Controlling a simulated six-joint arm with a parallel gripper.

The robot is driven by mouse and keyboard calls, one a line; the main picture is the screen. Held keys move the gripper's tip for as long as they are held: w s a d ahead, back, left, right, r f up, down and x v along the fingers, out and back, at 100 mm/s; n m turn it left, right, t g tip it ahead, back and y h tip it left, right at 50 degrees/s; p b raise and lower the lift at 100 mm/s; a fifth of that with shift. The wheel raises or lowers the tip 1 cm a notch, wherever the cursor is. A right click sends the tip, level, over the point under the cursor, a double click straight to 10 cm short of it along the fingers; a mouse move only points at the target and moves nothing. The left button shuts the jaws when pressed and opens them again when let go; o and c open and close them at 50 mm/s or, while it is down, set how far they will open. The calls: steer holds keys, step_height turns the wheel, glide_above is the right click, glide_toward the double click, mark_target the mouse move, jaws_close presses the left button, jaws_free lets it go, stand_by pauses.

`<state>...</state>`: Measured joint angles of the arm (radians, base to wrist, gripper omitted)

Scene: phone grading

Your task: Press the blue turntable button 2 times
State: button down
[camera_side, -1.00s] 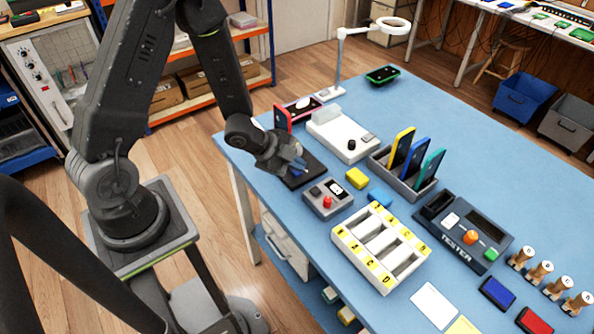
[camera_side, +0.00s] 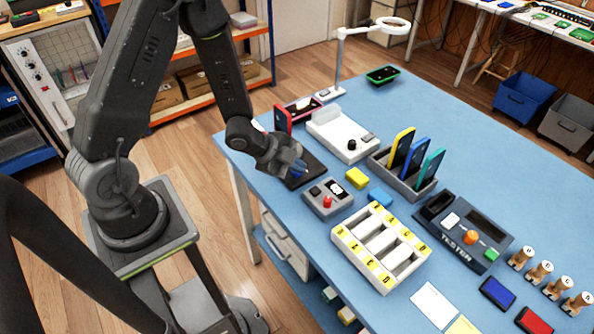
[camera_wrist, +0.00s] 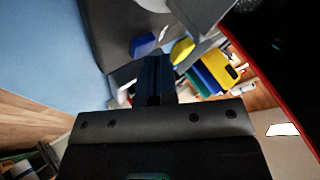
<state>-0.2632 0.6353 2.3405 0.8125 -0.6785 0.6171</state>
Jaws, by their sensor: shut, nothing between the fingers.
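In the wrist view the closed fingers (camera_wrist: 153,80) show dark blue in the middle. In the wrist view a blue patch (camera_wrist: 142,45) and a yellow shape (camera_wrist: 181,51) lie past the fingertips. I cannot tell whether the blue patch is the button. Contact at the fingertips cannot be made out.
A grey box with a red button (camera_side: 327,201) stands close beside my gripper. A red-cased phone (camera_side: 283,119) stands behind it, near a white device (camera_side: 340,133). Yellow (camera_side: 356,178) and blue (camera_side: 380,196) blocks, a phone rack (camera_side: 402,184) and a sorting tray (camera_side: 349,254) lie rightward.

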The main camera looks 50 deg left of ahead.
mark_target(296, 174)
steer(key=shift+f, duration=0.15)
stand_by(0.4)
steer(key=shift+r, duration=3.45)
